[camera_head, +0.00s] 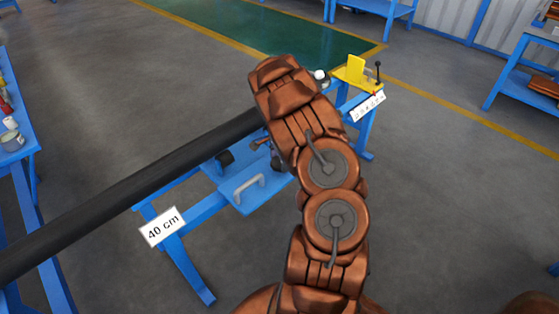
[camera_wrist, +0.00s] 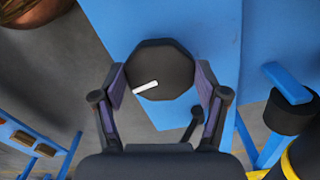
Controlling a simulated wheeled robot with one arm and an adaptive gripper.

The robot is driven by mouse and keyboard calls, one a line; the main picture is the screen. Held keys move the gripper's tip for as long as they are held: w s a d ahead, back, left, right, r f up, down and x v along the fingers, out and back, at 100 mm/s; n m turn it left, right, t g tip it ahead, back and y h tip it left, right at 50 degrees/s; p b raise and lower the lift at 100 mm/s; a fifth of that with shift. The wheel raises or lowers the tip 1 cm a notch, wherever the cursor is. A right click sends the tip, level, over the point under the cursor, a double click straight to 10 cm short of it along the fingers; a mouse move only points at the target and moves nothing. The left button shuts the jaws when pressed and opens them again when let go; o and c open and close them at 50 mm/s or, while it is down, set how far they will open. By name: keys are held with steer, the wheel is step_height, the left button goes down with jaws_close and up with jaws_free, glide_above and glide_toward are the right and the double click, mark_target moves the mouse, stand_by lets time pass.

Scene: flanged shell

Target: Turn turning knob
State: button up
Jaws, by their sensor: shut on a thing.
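The turning knob (camera_wrist: 168,58) is dark, round and faceted, with a white pointer mark aimed to the lower left in the wrist view. It sits against a blue panel (camera_wrist: 215,30). My gripper (camera_wrist: 160,82) has one finger on each side of the knob, and is shut on it. In the head view my copper arm blocks sight of the gripper and of its hold on the knob.
A long black pipe (camera_head: 150,182) runs across the blue stand, with a "40 cm" sign (camera_head: 162,227) nearby. A grey handle (camera_head: 249,184) is on the stand's blue plate. A yellow fixture with a lever (camera_head: 354,71) stands behind. Open floor lies around.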

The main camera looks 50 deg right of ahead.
steer(key=shift+n, duration=0.3)
steer(key=n+b, duration=0.1)
steer(key=n, duration=0.1)
steer(key=shift+f+n, duration=0.1)
steer(key=shift+n, duration=0.2)
steer(key=n+b, duration=0.1)
steer(key=n, duration=0.3)
steer(key=shift+n+b, duration=0.3)
steer(key=shift+b, duration=0.1)
steer(key=n+b, duration=0.1)
steer(key=n, duration=0.3)
steer(key=shift+s, duration=0.1)
steer(key=shift+d+n+b, duration=0.1)
steer(key=shift+n+b, duration=0.2)
steer(key=shift+n, duration=1.6)
steer(key=o, duration=1.1)
steer(key=shift+o, duration=0.2)
